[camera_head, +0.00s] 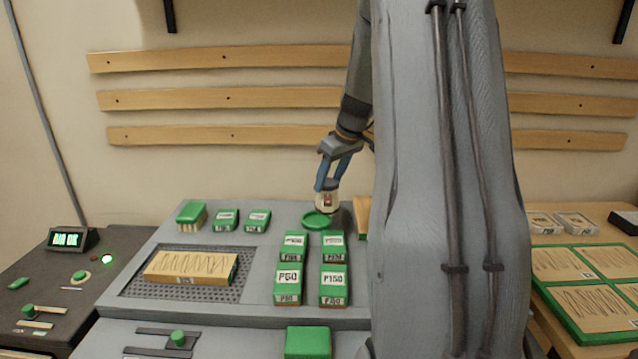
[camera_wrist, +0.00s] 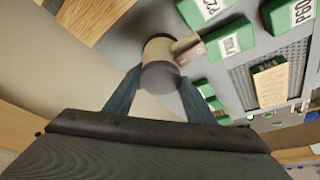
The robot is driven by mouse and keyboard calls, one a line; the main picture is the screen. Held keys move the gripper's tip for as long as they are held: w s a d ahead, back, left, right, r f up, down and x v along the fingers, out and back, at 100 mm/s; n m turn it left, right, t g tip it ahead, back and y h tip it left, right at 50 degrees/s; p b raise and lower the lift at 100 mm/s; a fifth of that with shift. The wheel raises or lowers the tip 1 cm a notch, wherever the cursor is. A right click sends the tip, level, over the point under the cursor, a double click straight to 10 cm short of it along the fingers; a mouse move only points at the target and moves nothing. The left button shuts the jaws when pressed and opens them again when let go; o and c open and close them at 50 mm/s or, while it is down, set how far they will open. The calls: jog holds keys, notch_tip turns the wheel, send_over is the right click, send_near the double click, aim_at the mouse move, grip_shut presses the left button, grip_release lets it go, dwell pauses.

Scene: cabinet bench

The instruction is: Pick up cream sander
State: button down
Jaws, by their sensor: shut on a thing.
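The cream sander (camera_head: 327,203) is a small round body with a reddish label, at the back of the grey bench in the head view. In the wrist view the sander (camera_wrist: 158,50) shows its cream side, a dark grey end and a small block sticking out. My gripper (camera_head: 328,188) has its blue fingers closed on the sander from above; in the wrist view the fingers (camera_wrist: 160,82) sit on either side of its dark end. The sander is just behind and above a round green dish (camera_head: 316,221). I cannot tell how far it is off the bench.
Green labelled boxes (camera_head: 289,284) stand in front of the dish. A green brush (camera_head: 191,214) and small green boxes (camera_head: 227,219) are to its left. A wooden board (camera_head: 187,268) lies on a perforated plate. My arm hides the bench's right part.

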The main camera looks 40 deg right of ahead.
jog(key=s+d+b, duration=0.2)
jog(key=s+b, duration=0.1)
jog(key=s, duration=1)
jog(key=c, duration=1.4)
grip_release()
jog(key=c, duration=0.3)
